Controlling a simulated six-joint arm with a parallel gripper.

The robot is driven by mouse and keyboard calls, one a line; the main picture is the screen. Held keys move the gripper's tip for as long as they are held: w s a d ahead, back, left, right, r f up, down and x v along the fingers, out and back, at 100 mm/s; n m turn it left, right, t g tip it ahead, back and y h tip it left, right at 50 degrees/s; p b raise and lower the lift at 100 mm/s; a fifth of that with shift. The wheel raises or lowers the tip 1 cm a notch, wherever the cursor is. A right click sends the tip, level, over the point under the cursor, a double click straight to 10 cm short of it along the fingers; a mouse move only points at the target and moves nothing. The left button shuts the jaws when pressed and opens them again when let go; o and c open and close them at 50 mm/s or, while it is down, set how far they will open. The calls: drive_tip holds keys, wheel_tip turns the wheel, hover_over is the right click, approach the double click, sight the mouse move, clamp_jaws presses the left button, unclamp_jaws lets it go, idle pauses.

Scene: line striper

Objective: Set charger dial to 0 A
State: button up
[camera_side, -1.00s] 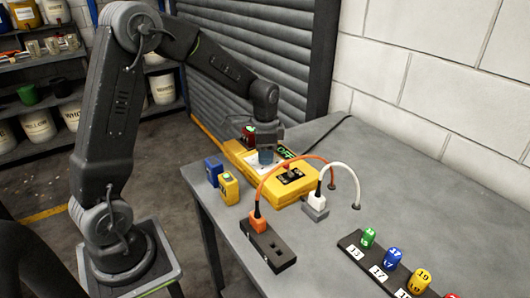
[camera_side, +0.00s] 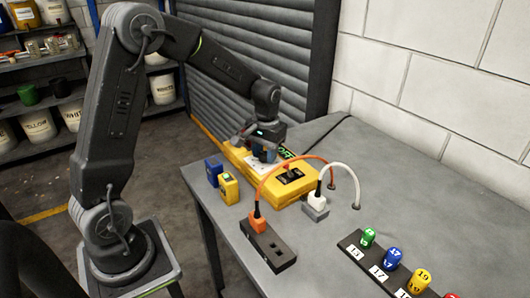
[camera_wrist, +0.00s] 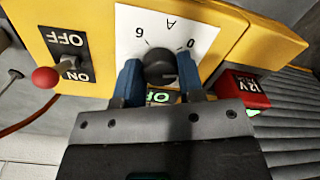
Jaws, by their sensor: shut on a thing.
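The yellow charger (camera_side: 295,191) lies on the bench. In the wrist view its yellow case (camera_wrist: 95,22) carries a white dial plate (camera_wrist: 185,33) marked 6, 0 and A, upside down here. My gripper (camera_wrist: 161,75) has its blue fingers on either side of the black dial knob (camera_wrist: 160,62), shut on it. I cannot tell where the knob points. A green display (camera_side: 288,152) seems to read OFF; the gripper partly hides it in the wrist view (camera_wrist: 160,97). From the side, my gripper (camera_side: 264,157) is over the charger and hides the knob.
A toggle switch with a red tip (camera_wrist: 45,77) sits by an ON/OFF label. A red 12V block (camera_wrist: 245,88) is beside the charger. Blue (camera_side: 213,171) and yellow (camera_side: 229,188) blocks, an orange cable (camera_side: 276,170), a white cable (camera_side: 346,170) and a black socket strip (camera_side: 267,246) are nearby.

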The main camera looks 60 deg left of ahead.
drive_tip(key=n, duration=0.5)
drive_tip(key=shift+w+n, duration=0.1)
drive_tip(key=shift+n, duration=0.3)
idle(0.4)
drive_tip(key=o, duration=0.9)
wheel_tip(320, 180, up, 14)
drive_tip(key=shift+w+d+f, duration=0.1)
